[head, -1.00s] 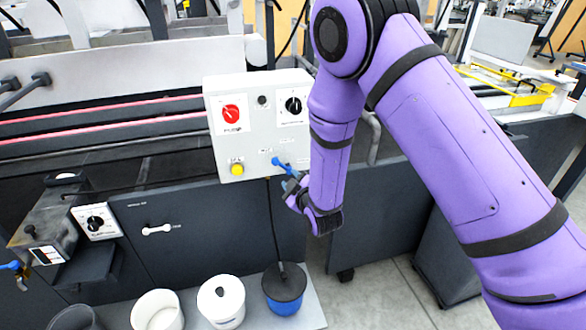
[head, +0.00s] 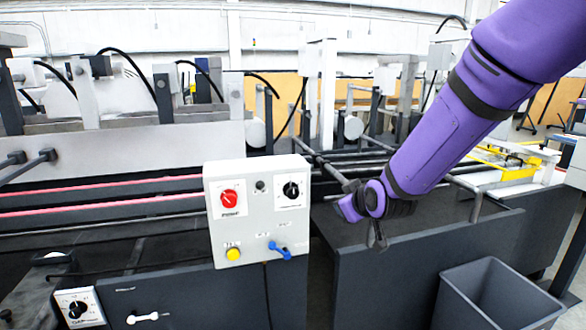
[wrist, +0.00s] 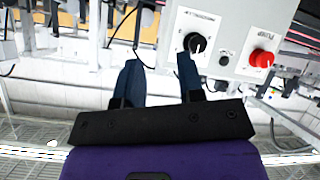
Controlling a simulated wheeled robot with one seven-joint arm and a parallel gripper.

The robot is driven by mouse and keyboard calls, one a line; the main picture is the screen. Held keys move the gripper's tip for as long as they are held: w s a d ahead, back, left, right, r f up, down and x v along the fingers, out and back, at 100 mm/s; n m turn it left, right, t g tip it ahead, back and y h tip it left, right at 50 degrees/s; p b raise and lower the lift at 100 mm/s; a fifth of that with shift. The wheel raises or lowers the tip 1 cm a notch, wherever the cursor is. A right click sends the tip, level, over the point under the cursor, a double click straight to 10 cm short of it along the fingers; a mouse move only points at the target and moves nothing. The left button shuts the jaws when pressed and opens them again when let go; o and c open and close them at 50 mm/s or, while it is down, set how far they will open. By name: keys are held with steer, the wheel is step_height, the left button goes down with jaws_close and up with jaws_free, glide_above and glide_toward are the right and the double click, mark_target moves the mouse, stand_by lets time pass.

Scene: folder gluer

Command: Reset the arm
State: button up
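My gripper (head: 377,238) hangs at the end of my purple arm in the head view, to the right of the grey control box (head: 258,222) and apart from it. In the wrist view my gripper (wrist: 157,68) shows two dark blue fingers spread apart, with nothing between them. The control box fills the upper part of the wrist view (wrist: 240,20), beyond the fingers. It carries a red knob (head: 229,199), a black knob (head: 291,190), a yellow button (head: 233,254) and a blue lever (head: 280,250).
The machine's rails and bars (head: 110,205) run behind the box. A dark side panel (head: 425,260) stands below my gripper. A grey open bin (head: 497,295) is on the floor at lower right. A yellow frame (head: 500,165) lies further back right.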

steer(key=s+d+r+m+g+h, duration=0.1)
steer(key=s+d+r+m+g, duration=0.1)
steer(key=s+d+r, duration=0.5)
steer(key=s+d+r+m+g, duration=0.1)
steer(key=s+d+r+m, duration=0.1)
steer(key=s, duration=0.6)
steer(key=s+d+r+m+g+h, duration=0.1)
steer(key=s+d+r, duration=0.1)
steer(key=s+d, duration=0.3)
steer(key=s+d+r+m+g+h, duration=0.1)
steer(key=s+d+r+m+g, duration=0.1)
steer(key=s, duration=1.1)
steer(key=shift+s+d+m, duration=0.15)
steer(key=shift+d+m, duration=0.15)
steer(key=shift+d, duration=0.35)
steer(key=shift+o, duration=0.5)
